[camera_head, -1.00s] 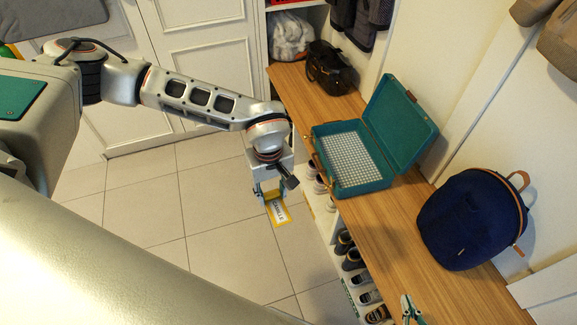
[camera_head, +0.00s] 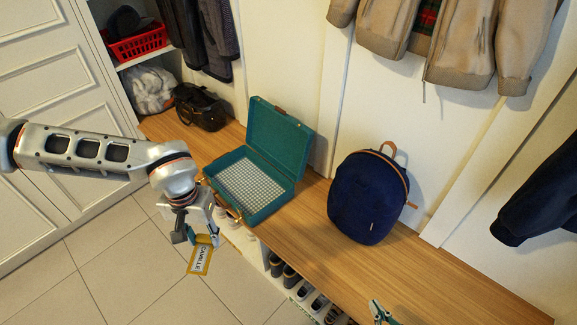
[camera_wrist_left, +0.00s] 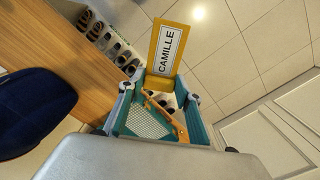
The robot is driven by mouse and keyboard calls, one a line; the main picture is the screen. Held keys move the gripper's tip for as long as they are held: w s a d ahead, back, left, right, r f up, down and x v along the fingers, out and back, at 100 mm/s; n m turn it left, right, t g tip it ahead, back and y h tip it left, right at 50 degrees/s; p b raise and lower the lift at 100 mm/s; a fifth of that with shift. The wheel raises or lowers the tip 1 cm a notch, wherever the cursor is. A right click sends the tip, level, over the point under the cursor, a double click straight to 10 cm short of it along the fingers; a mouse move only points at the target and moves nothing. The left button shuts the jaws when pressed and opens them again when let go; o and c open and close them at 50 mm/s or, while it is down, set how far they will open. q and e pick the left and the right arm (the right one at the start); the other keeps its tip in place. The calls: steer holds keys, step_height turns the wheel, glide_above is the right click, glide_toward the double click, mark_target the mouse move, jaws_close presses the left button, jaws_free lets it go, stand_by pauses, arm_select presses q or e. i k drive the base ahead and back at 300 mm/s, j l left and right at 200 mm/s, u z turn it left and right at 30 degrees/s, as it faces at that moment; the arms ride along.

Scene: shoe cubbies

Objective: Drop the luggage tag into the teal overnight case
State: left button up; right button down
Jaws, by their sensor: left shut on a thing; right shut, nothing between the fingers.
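The luggage tag (camera_head: 200,260) is yellow with a white label reading CAMILLE. My left gripper (camera_head: 207,238) is shut on its upper end, and the tag hangs tilted over the floor in front of the bench. The wrist view shows the tag (camera_wrist_left: 167,48) beyond the fingertips (camera_wrist_left: 160,88). The teal overnight case (camera_head: 279,142) stands open on the bench, lid raised at the back, with a white checked lining. The tag is outside the case, to its front left in the head view. My right gripper (camera_head: 380,313) is shut and empty at the bottom edge.
A navy backpack (camera_head: 366,200) stands on the wooden bench (camera_head: 435,270) right of the case. A black bag (camera_head: 203,108) is on its left. Shoes (camera_head: 285,272) fill cubbies beneath. Coats (camera_head: 462,45) hang above. The bench's right part is clear.

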mark_target(248, 189)
steer(key=i+j+z, duration=0.15)
steer(key=j+z, duration=0.25)
steer(key=i+j+z, duration=0.1)
steer(key=z, duration=0.3)
steer(key=j+z, duration=0.35)
steer(key=j, duration=1.35)
steer(key=i+j+z, duration=0.1)
steer(key=j, duration=0.7)
